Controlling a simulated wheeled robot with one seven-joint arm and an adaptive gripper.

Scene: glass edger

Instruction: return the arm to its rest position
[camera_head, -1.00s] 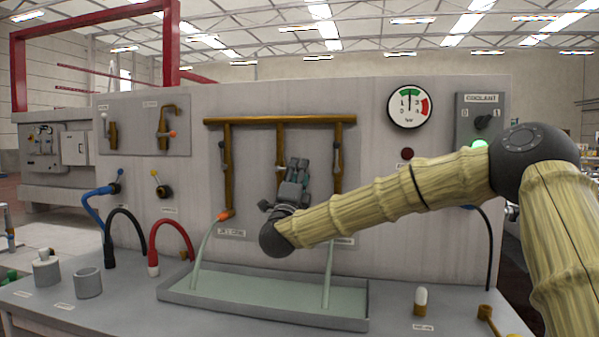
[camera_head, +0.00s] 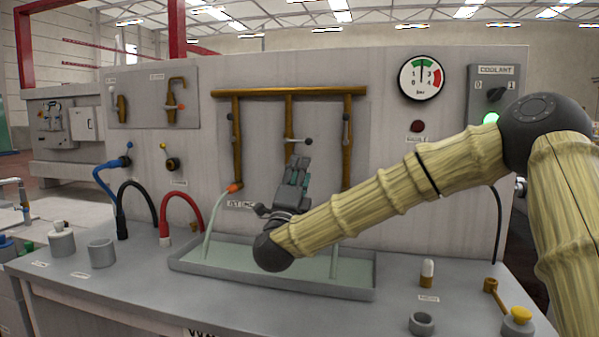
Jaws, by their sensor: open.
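My arm (camera_head: 400,195) comes in from the right in its yellow, bamboo-like cover and reaches left across the front of the machine panel. My gripper (camera_head: 300,165) is at the end of the arm, pointing up in front of the brown pipe frame (camera_head: 262,92). Its grey fingers are small and seen partly edge-on; it is open and I see nothing held in it. A valve handle on the middle pipe shows just above the fingertips. The wrist hangs over the shallow grey tray (camera_head: 215,272) and hides part of it.
Blue (camera_head: 105,178), black and red (camera_head: 183,200) hoses stand at the left. A grey cup (camera_head: 101,253) and lidded pot (camera_head: 61,240) are on the bench. A gauge (camera_head: 421,78) and coolant switch (camera_head: 495,94) are at the upper right.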

